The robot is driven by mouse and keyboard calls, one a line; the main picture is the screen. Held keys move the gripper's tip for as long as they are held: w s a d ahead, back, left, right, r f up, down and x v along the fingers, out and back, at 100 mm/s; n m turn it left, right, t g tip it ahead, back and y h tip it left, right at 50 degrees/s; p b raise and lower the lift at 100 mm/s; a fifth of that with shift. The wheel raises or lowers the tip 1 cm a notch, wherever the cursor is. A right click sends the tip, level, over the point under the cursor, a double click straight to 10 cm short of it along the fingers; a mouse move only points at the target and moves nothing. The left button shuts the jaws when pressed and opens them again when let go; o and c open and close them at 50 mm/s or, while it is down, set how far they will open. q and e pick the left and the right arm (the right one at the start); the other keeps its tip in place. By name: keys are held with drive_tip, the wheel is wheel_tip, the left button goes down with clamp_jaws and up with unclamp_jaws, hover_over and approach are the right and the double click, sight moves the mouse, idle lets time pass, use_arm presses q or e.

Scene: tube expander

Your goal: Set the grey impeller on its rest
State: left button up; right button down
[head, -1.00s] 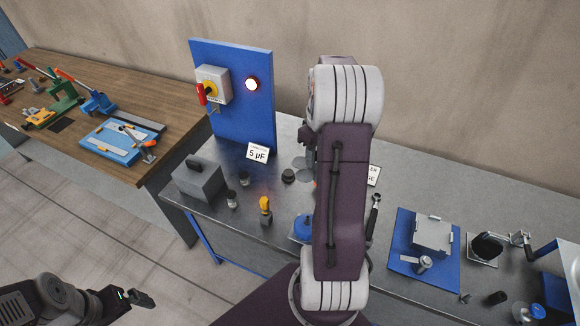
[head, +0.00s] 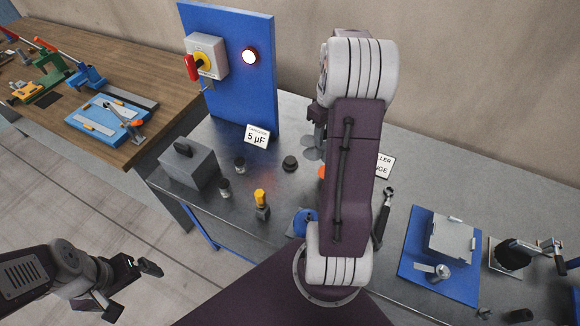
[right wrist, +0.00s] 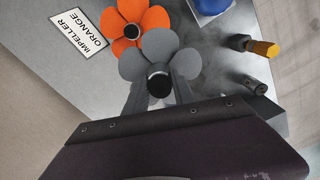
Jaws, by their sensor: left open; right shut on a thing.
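The grey impeller (right wrist: 161,59) has broad rounded petals and a dark hub, and it sits between the fingers of my right gripper (right wrist: 160,92), which is shut on it. In the head view, grey petals of the impeller (head: 310,147) show left of my right arm, which hides most of that gripper. Whether the impeller touches the table is unclear. An orange impeller (right wrist: 125,24) lies close beside it; part of it shows in the head view (head: 322,171). My left gripper (head: 131,288) is open and empty over the floor at lower left. I cannot make out the rest.
An "IMPELLER ORANGE" card (right wrist: 82,33) lies by the orange impeller. A blue panel (head: 228,75) with a red switch and lit lamp stands behind. A grey box (head: 188,165), a yellow-topped part (head: 261,203) and a blue plate fixture (head: 412,270) occupy the metal table.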

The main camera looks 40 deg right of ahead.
drive_tip(key=f, duration=0.1)
drive_tip(key=f+b, duration=0.2)
drive_tip(key=shift+w+d+f, duration=0.25)
drive_tip(key=shift+w+d, duration=0.05)
drive_tip(key=shift+d, duration=0.1)
drive_tip(key=shift+d+f, duration=0.1)
drive_tip(key=shift+w+a, duration=0.3)
drive_tip(key=shift+a, duration=0.05)
drive_tip(key=w+a+f+p, duration=0.1)
drive_tip(key=w+f, duration=0.1)
drive_tip(key=w, duration=0.1)
drive_tip(key=w+a+f, duration=0.2)
drive_tip(key=w, duration=0.1)
drive_tip(key=w+a+f+p, duration=0.1)
drive_tip(key=w+f, duration=0.2)
drive_tip(key=w, duration=0.1)
drive_tip(key=shift+a+p, duration=0.15)
drive_tip(key=shift+p, duration=0.2)
wheel_tip(320, 180, down, 3)
drive_tip(key=shift+r+p, duration=0.1)
drive_tip(key=shift+p, duration=0.25)
drive_tip(key=shift+w+f, duration=0.1)
drive_tip(key=shift+f, duration=0.35)
use_arm(q)
drive_tip(key=shift+w+d+r, duration=0.1)
drive_tip(key=shift+w+d, duration=0.2)
